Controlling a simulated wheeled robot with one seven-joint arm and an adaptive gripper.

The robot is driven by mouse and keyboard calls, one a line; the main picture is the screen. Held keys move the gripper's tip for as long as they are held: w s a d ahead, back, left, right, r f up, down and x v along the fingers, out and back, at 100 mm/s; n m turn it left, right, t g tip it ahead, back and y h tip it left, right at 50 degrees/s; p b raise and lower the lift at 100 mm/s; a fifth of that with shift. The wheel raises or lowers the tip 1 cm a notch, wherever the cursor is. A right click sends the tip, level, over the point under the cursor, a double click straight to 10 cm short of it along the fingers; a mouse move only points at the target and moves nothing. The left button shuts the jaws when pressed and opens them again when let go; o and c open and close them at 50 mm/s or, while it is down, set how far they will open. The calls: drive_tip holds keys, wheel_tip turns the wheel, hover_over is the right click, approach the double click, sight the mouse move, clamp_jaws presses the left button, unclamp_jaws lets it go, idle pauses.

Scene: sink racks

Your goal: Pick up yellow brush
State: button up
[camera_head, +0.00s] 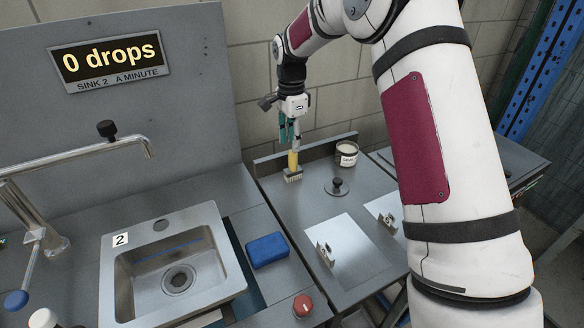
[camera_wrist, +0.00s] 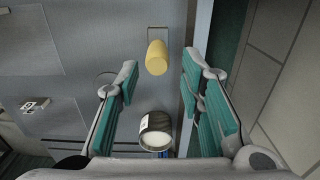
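The yellow brush (camera_head: 293,163) stands upright on its pale bristles on the grey counter near the back ledge. In the wrist view its yellow handle (camera_wrist: 156,58) is seen from above, ahead of the gap between the fingertips. My gripper (camera_head: 290,138) is directly above the brush, pointing down, with its teal fingertips close to the handle's top. In the wrist view my gripper (camera_wrist: 160,77) is open, with nothing clamped between its fingers. Whether a fingertip touches the brush cannot be told.
A white-topped jar (camera_head: 346,153) stands right of the brush; it also shows in the wrist view (camera_wrist: 156,131). A black-knobbed lid (camera_head: 337,187) and white sheets (camera_head: 338,245) lie on the counter. A blue sponge (camera_head: 267,250) lies beside the sink (camera_head: 230,255). The back ledge (camera_head: 275,160) is close behind the brush.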

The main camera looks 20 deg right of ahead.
sight(293, 164)
drive_tip(key=shift+s+d+f+p, duration=0.1)
drive_tip(key=shift+f+p, duration=0.3)
drive_tip(key=shift+f, duration=1.75)
drive_tip(key=shift+d+f+p, duration=0.1)
drive_tip(key=shift+f+p, duration=0.3)
drive_tip(key=shift+f, duration=1.75)
clamp_jaws()
